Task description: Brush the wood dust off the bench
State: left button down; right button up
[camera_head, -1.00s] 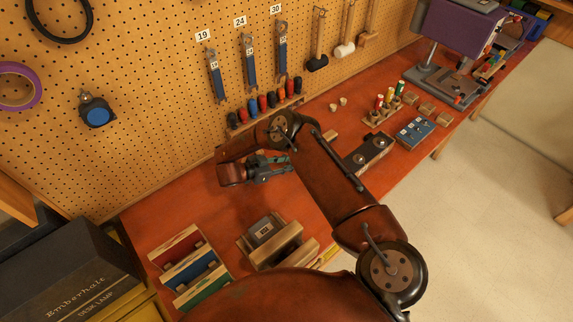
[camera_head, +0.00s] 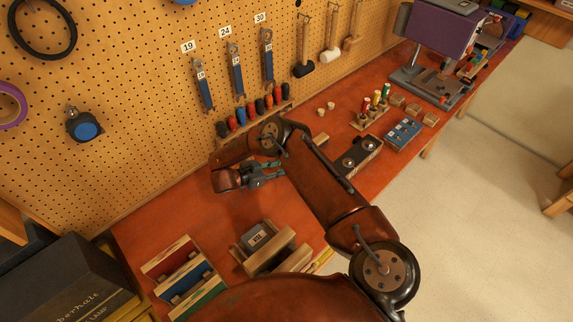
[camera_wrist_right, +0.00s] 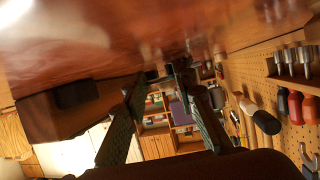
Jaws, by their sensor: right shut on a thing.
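The bench (camera_head: 190,212) is a red-brown worktop along the pegboard wall. No wood dust can be made out on it, though my right arm hides its middle. My right gripper (camera_head: 270,174) is low over the middle of the bench, its fingers pointing right. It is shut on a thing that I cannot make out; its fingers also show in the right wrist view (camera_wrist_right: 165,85). No brush is clearly recognisable. A small pale wooden piece (camera_head: 320,138) shows just beyond my right arm, partly hidden by it. My left gripper is out of view.
Coloured wooden trays (camera_head: 180,268) and a wooden holder with a grey box (camera_head: 256,238) stand at the near end. A dark block with round knobs (camera_head: 361,155), a blue box (camera_head: 403,134) and a purple machine (camera_head: 440,45) stand farther along. Screwdrivers (camera_head: 253,110) line the wall.

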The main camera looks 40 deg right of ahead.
aim_at(257, 191)
jog(key=shift+s+a, duration=0.2)
jog(key=shift+a, duration=2.55)
jog(key=shift+s+a+f+b, duration=0.15)
jog(key=shift+a+b, duration=0.1)
jog(key=shift+a, duration=0.85)
jog(key=shift+s+a+b, duration=0.1)
jog(key=shift+a+b, duration=0.1)
jog(key=shift+a, duration=0.9)
jog(key=shift+a+b, duration=0.3)
jog(key=shift+a, duration=1.35)
jog(key=shift+s, duration=0.1)
jog(key=shift+r, duration=0.25)
jog(key=shift+r+p, duration=2)
jog(key=shift+r, duration=0.95)
jog(key=shift+r+p, duration=1)
jog(key=shift+r, duration=0.5)
